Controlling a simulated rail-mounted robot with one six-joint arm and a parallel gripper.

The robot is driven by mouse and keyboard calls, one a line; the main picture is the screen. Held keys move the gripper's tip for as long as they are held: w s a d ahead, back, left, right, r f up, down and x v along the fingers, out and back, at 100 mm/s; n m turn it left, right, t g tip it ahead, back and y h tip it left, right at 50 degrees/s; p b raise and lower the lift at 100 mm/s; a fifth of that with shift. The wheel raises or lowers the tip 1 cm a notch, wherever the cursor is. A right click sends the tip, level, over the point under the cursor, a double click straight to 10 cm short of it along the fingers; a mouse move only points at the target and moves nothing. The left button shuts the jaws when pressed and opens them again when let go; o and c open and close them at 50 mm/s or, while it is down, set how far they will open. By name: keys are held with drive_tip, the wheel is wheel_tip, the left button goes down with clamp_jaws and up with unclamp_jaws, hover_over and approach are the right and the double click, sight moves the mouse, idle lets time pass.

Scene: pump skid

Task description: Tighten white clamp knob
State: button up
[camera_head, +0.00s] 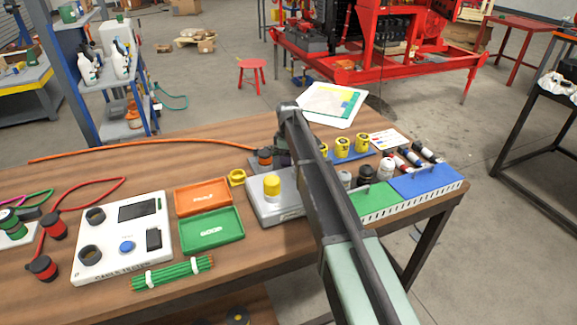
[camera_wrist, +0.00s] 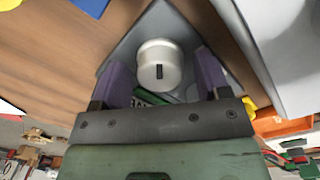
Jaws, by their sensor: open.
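The white clamp knob (camera_wrist: 160,66) is in the upper middle of the wrist view, a round white cap with a dark mark on its face. It sits over a grey base plate (camera_wrist: 170,22). My gripper (camera_wrist: 165,75) is open, its purple fingers left and right of the knob with visible gaps, so they do not appear to grip it. In the head view my gripper (camera_head: 283,152) is low over the bench, at the far end of my arm. I cannot make out the white knob there; my arm and gripper likely cover it.
A grey box with a yellow knob (camera_head: 272,187) stands close to my gripper. An orange-topped part (camera_head: 264,157) and a yellow ring (camera_head: 237,177) are at its left. Orange (camera_head: 203,197) and green (camera_head: 211,230) trays lie farther left. Yellow knobs (camera_head: 342,147) stand at right.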

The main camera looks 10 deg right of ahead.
drive_tip(key=c, duration=0.9)
drive_tip(key=shift+m, duration=0.3)
drive_tip(key=m, duration=0.3)
drive_tip(key=shift+m, duration=0.3)
drive_tip(key=m, duration=0.4)
drive_tip(key=shift+m, duration=0.3)
drive_tip(key=m, duration=0.4)
drive_tip(key=shift+a, duration=0.1)
drive_tip(key=m, duration=0.5)
